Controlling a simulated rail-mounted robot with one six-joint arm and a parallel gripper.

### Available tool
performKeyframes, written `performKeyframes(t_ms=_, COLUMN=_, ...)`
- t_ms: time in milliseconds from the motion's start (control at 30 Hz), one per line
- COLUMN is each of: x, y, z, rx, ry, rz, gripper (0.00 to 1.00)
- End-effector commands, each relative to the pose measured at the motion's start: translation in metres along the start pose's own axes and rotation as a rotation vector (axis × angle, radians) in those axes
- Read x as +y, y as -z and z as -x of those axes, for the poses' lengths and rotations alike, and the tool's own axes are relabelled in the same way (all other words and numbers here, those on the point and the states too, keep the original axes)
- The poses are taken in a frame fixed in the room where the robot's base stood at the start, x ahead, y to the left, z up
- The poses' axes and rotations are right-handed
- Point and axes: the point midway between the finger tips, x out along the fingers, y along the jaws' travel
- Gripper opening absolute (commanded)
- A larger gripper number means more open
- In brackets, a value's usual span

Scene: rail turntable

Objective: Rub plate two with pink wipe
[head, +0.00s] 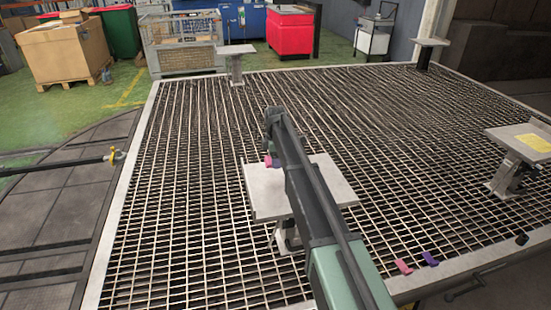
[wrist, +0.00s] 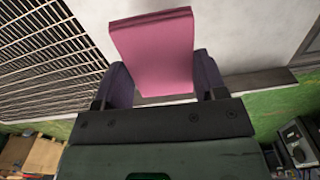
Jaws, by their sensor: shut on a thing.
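My gripper (wrist: 163,78) is shut on a pink wipe (wrist: 155,45), held between its two dark purple fingers in the wrist view. In the head view a bit of pink (head: 267,160) shows by the arm's end, over the left part of the middle plate (head: 335,183). That plate is a pale square on a short stand, partly hidden by my arm. In the wrist view a pale surface (wrist: 230,30) lies behind the wipe; whether they touch I cannot tell. No plate number is readable.
Other raised plates stand at the far left (head: 236,49), far right (head: 430,41) and right (head: 499,134), the last with a yellow piece (head: 534,142). Small pink (head: 403,266) and purple (head: 430,258) pieces sit by the front edge. Open grating (head: 180,200) lies between.

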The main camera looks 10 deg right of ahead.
Motion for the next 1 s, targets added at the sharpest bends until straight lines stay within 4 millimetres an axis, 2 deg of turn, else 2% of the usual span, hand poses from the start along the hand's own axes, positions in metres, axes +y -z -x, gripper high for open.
performKeyframes(t_ms=233, x=0.000, y=0.000, z=0.000, rx=0.000, ry=0.000, rz=0.000, gripper=0.46)
performKeyframes(t_ms=533, x=0.000, y=0.000, z=0.032, rx=0.000, ry=0.000, rz=0.000, gripper=0.46)
performKeyframes(t_ms=1000, x=0.000, y=0.000, z=0.028, rx=0.000, ry=0.000, rz=0.000, gripper=0.46)
